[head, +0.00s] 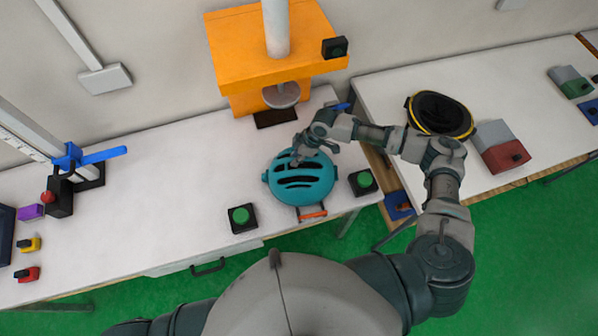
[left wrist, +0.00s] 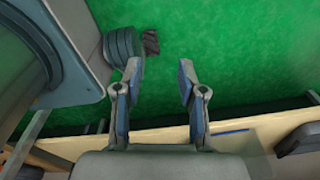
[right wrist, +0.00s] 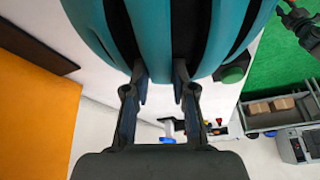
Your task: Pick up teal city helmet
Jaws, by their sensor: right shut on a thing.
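The teal city helmet (head: 300,178) with dark vent slots is on the white table, in front of the orange machine. My right gripper (head: 306,155) is at the helmet's far upper side. In the right wrist view my right gripper (right wrist: 160,80) has its fingers at the vents of the helmet (right wrist: 185,30) and is shut on it. I cannot tell whether the helmet touches the table. My left gripper (left wrist: 158,75) shows in the left wrist view, fingers apart and empty, over the green floor.
The orange drop tower (head: 270,60) stands behind the helmet. Green-button boxes (head: 241,217) and (head: 363,182) flank it. A black and yellow helmet (head: 440,113) and a grey-red box (head: 502,147) are on the right table. The left white table (head: 150,190) is mostly clear.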

